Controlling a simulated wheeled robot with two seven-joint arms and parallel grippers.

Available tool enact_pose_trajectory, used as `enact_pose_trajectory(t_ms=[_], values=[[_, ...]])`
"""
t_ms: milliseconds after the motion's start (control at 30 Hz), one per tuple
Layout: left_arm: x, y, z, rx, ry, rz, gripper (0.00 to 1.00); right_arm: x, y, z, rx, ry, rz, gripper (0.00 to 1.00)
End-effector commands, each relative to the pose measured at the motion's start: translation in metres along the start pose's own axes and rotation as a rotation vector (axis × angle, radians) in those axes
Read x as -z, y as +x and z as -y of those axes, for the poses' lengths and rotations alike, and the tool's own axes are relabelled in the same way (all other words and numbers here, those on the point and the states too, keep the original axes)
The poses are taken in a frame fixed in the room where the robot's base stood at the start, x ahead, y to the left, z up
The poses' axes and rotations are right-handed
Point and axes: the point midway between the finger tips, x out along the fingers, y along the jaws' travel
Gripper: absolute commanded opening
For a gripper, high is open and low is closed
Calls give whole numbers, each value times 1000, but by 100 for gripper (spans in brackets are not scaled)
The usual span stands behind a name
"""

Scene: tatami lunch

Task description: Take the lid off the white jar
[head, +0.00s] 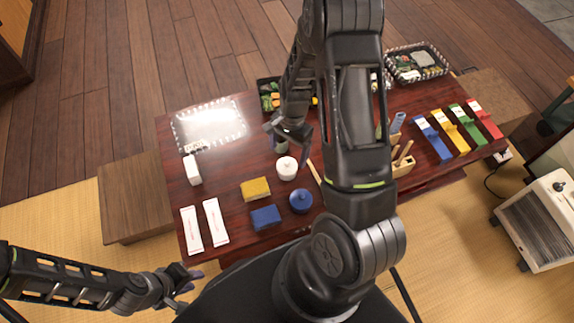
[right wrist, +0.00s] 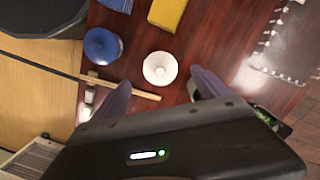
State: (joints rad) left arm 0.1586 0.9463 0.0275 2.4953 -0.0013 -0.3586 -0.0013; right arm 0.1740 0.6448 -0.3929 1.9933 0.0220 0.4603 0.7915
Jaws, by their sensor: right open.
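The white jar (head: 287,168) stands on the dark red table with its white knobbed lid on. In the right wrist view the jar (right wrist: 160,68) is seen from above, just beyond the fingertips and roughly between their lines. My right gripper (head: 290,135) is open and empty. In the head view it is just behind the jar, and its fingers in the right wrist view (right wrist: 163,88) appear apart from the jar. My left gripper (head: 186,280) is off the table's front left corner, with nothing visible in it; its finger gap is unclear.
A blue jar (head: 300,201), yellow block (head: 255,189) and blue block (head: 265,217) stand close in front of the white jar. Chopsticks (right wrist: 130,90) lie beside it. A clear tray (head: 210,128) is at the back left. My right arm hides the table's middle.

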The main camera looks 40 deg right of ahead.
Motion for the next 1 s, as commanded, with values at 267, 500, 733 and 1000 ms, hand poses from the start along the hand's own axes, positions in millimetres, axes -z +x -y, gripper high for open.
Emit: enact_pose_trajectory(t_ms=[267, 500, 733, 1000], values=[[0, 8, 3, 0, 0, 0, 28, 2, 23, -1, -2, 1, 1, 86], [0, 15, 6, 0, -1, 0, 28, 2, 52, 0, -1, 0, 1, 86], [0, 15, 6, 0, -1, 0, 28, 2, 52, 0, 0, 0, 0, 86], [0, 15, 6, 0, -1, 0, 28, 2, 52, 0, 0, 0, 0, 86]])
